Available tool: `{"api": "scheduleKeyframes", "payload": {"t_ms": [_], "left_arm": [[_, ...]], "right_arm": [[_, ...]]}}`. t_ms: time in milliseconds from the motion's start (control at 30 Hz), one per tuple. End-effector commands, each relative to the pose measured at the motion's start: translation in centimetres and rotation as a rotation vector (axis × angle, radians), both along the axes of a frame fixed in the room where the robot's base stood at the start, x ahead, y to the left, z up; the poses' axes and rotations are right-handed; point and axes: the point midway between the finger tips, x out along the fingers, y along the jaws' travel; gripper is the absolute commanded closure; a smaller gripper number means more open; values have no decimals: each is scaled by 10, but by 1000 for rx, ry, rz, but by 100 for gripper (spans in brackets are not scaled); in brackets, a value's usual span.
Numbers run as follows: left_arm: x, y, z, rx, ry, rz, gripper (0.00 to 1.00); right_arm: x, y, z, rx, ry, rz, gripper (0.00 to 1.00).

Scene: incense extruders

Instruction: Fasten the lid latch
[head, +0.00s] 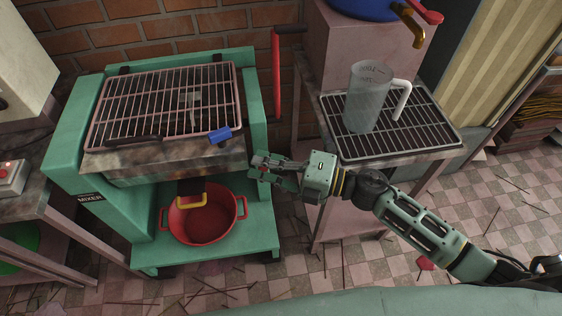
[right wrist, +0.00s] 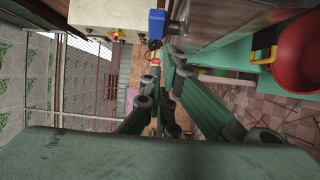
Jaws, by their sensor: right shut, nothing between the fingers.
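The green mixer (head: 62,160) has a wire-grid lid (head: 165,100), lying down over its top. A blue latch handle (head: 220,135) sits at the lid's front right corner. It also shows in the right wrist view (right wrist: 156,24), beyond the fingers and near the top edge. My right gripper (head: 262,168) is shut and empty, in front of the mixer's right front corner. It is to the right of and nearer than the blue latch, apart from it in the picture. The right wrist view shows its fingers (right wrist: 164,72). My left gripper is not in view.
A clear jug (head: 367,100) stands on a rack (head: 425,125) to the right. A red upright handle (head: 277,75) rises behind the mixer's right side. Thin sticks litter the tiled floor.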

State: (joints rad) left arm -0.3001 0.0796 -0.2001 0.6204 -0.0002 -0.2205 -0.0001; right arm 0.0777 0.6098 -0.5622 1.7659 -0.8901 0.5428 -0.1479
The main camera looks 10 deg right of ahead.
Motion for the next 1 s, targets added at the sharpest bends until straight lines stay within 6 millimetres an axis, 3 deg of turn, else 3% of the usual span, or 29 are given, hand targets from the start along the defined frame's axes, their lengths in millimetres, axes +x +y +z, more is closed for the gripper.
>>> {"api": "scheduleKeyframes", "payload": {"t_ms": [133, 300, 500, 1000], "left_arm": [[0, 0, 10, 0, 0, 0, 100], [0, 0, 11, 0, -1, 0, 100], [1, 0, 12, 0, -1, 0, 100], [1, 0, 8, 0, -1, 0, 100]], "right_arm": [[15, 29, 4, 3, -3, 0, 100], [39, 36, 2, 0, -1, -1, 100], [50, 39, 0, 0, 0, -1, 100], [52, 32, -2, -3, -1, 9, 100]]}}
